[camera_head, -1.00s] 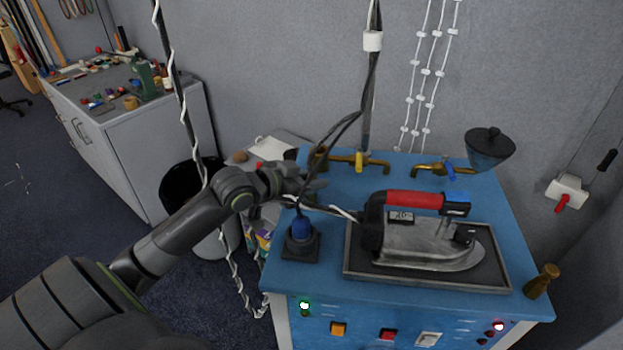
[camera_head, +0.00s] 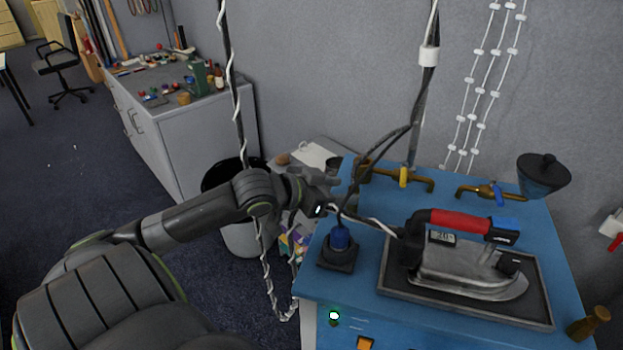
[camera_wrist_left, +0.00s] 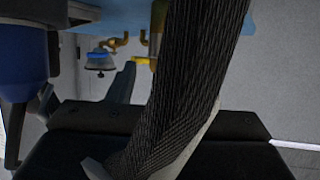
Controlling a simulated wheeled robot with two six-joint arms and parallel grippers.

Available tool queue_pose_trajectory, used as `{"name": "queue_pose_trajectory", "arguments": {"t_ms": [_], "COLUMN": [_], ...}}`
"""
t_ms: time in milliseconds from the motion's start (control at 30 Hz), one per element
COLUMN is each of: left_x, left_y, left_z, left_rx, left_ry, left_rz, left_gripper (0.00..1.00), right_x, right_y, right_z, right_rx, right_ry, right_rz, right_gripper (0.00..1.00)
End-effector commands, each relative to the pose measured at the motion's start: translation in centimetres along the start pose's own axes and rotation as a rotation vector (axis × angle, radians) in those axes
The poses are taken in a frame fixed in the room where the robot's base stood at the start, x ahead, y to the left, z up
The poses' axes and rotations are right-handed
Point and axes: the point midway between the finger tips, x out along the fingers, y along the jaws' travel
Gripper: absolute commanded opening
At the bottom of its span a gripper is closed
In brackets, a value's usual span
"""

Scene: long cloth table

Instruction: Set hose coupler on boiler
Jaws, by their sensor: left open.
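The blue boiler (camera_head: 470,200) stands at right with brass taps at its back. A blue coupler-like fitting (camera_head: 339,238) stands upright on a black square base at the boiler's front left corner. A black hose (camera_head: 383,145) hangs in a loop above it; how it joins the fitting is unclear. My left gripper (camera_head: 328,190) is open beside the hose, above and slightly left of the fitting. In the left wrist view a dark braided hose (camera_wrist_left: 195,85) crosses in front of the open jaws, and a blue cylinder with a dark tip (camera_wrist_left: 22,60) shows at left. My right gripper is out of view.
A steam iron (camera_head: 465,265) rests on a dark tray (camera_head: 535,310) on the boiler. A brass-coloured piece (camera_head: 588,323) stands at the right front corner. A white-wrapped pole (camera_head: 233,90) rises behind my arm.

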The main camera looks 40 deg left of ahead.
Motion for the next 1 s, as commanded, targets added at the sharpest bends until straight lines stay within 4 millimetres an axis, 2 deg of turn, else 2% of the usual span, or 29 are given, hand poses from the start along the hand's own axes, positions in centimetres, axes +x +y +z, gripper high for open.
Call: {"name": "queue_pose_trajectory", "arguments": {"t_ms": [367,500,700,1000], "left_x": [-4.8,-6.2,-7.3,-7.5], "left_y": [0.2,0.0,0.1,0.1], "left_z": [-0.2,-0.3,-0.2,0.0], "left_rx": [0.006,0.0,-0.001,0.0], "left_ry": [-0.007,-0.004,-0.003,0.0], "left_rz": [0.006,-0.001,0.003,0.005], "left_gripper": [0.46,0.46,0.46,0.46], "right_x": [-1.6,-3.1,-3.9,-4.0], "right_y": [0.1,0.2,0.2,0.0], "right_z": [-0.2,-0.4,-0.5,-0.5], "right_rx": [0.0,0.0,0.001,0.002], "right_ry": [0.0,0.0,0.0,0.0], "right_rz": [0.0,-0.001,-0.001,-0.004], "right_gripper": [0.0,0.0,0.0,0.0]}}
